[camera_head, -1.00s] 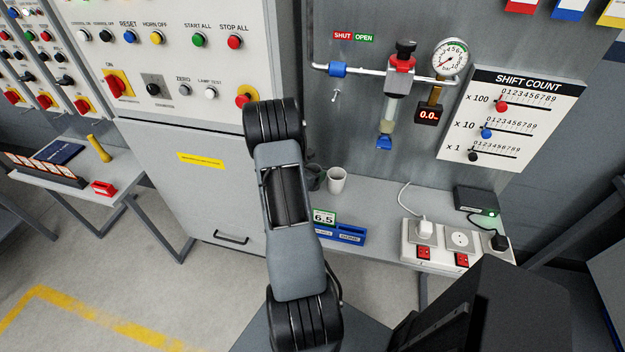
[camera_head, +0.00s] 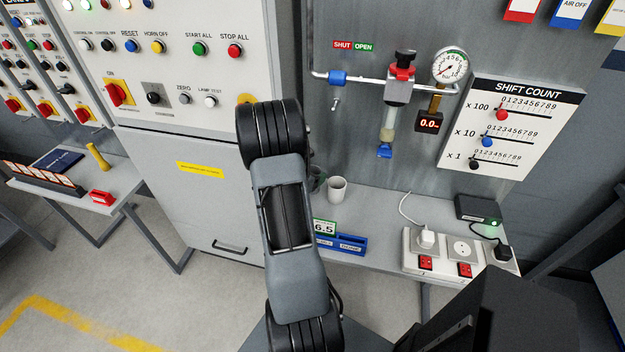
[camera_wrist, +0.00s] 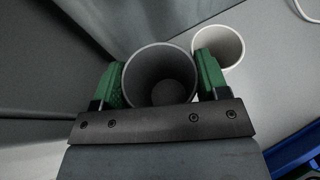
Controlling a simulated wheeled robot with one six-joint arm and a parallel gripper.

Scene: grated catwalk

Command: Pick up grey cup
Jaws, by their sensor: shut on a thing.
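The grey cup (camera_wrist: 160,80) is upright between the green fingers of my gripper (camera_wrist: 159,85) in the wrist view, with its open mouth toward the camera. My gripper is shut on it, one finger at each side. In the head view the grey cup (camera_head: 317,182) is mostly hidden behind my arm, and the gripper itself is hidden there. I cannot tell whether the cup's base touches the bench.
A white cup (camera_head: 337,189) stands just right of the grey cup, close to the right finger in the wrist view (camera_wrist: 218,47). A blue tray (camera_head: 350,244) with a 6.5 sign and a socket strip (camera_head: 440,254) are on the bench (camera_head: 385,215). A wall panel stands behind.

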